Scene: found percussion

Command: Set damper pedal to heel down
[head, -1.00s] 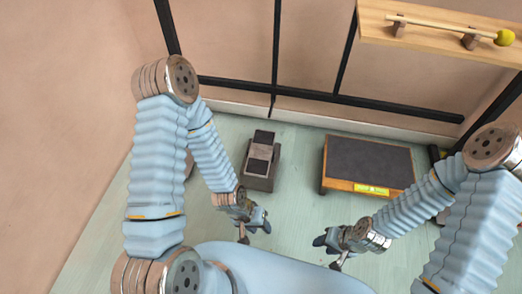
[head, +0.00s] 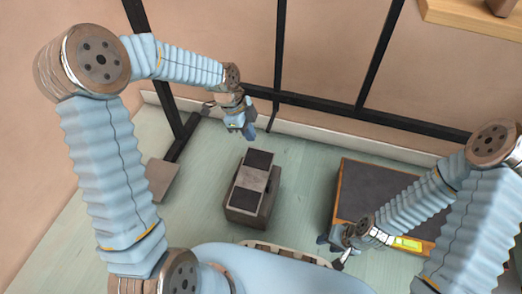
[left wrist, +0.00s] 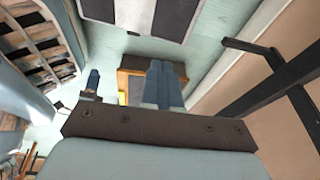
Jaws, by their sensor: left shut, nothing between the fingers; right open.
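The damper pedal (head: 261,179) stands on the floor in the middle of the head view, a grey tread with two dark pads on a dark brown block. I cannot tell for sure which end of its tread is lower. My left gripper (head: 249,133) is shut and empty, above and beyond the pedal's far end, apart from it. Its blue fingers (left wrist: 164,82) show in the left wrist view, where a dark-padded plate, likely the pedal, is cut off at the top edge. My right gripper (head: 331,250) is open and empty, right of the pedal.
A wooden box with a dark top (head: 378,188) stands right of the pedal, partly behind my right arm. A black metal frame (head: 340,106) runs along the back wall. A wooden shelf (head: 470,18) is at the upper right. Floor is clear between pedal and box.

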